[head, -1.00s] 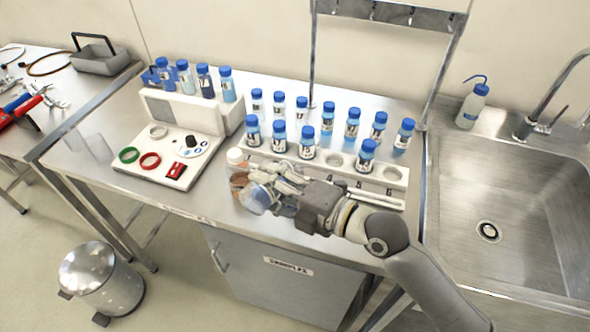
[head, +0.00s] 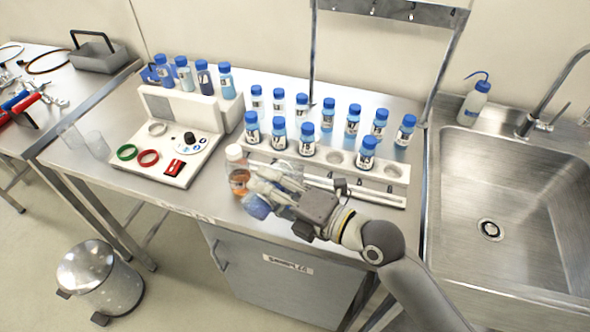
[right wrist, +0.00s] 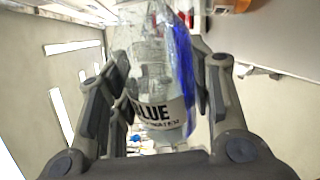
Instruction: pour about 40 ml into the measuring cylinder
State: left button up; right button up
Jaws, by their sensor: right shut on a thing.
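My right gripper (head: 268,196) is shut on a clear bottle labelled BLUE (right wrist: 155,112), above the bench's front edge. The bottle is tilted, and blue liquid lies along its right side in the right wrist view. In the head view its blue part (head: 257,207) shows at the fingertips, and the fingers hide much of the rest. A clear, empty-looking glass vessel (head: 72,138) stands at the bench's left end, well away from the gripper. It may be the measuring cylinder, but no markings are readable. My left gripper is not in view.
A white-capped bottle with orange liquid (head: 238,172) stands just left of my right gripper. Behind are a white rack (head: 398,172) and several blue-capped bottles. A white device (head: 178,172) with coloured rings is left. The sink (head: 525,190) is right.

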jog(key=shift+f+n, duration=0.5)
jog(key=shift+f, duration=0.15)
jog(key=shift+n+b, duration=0.4)
jog(key=shift+b, duration=0.05)
jog(key=shift+r, duration=0.2)
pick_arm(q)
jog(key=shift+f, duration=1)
pick_arm(e)
jog(key=shift+w+d+r+n+t, duration=0.1)
jog(key=shift+w+n+t, duration=0.05)
jog(key=shift+n+t, duration=0.2)
